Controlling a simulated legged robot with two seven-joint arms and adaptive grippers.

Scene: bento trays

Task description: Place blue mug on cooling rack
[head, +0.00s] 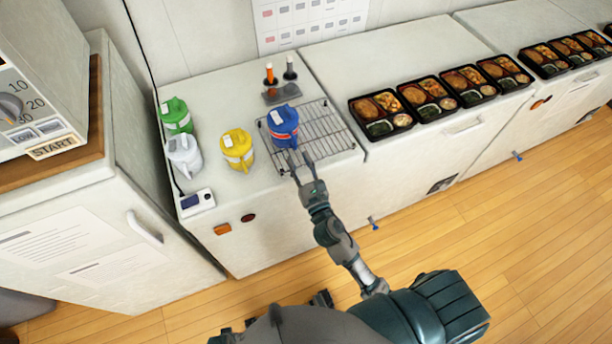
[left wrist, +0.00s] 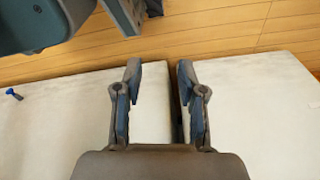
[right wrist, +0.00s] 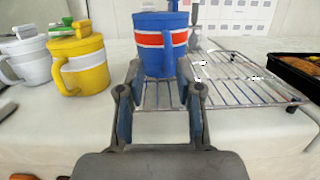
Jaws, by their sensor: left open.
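The blue mug (head: 284,127), with a white and red band, stands upright on the left part of the wire cooling rack (head: 325,132). In the right wrist view the mug (right wrist: 162,45) is straight ahead, just beyond the fingertips. My right gripper (head: 300,158) is open, with its fingers at the near side of the mug and nothing visible held between them. The rack (right wrist: 235,78) extends to the right of the mug. My left gripper (left wrist: 158,66) is open and empty, pointing down over pale surfaces and the wooden floor, away from the mug.
Yellow (head: 237,148), white (head: 184,154) and green (head: 175,116) mugs stand left of the rack. A small holder (head: 283,93) with orange- and dark-topped items is behind it. Several bento trays (head: 382,113) line the counter to the right. A small device (head: 197,201) lies near the front edge.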

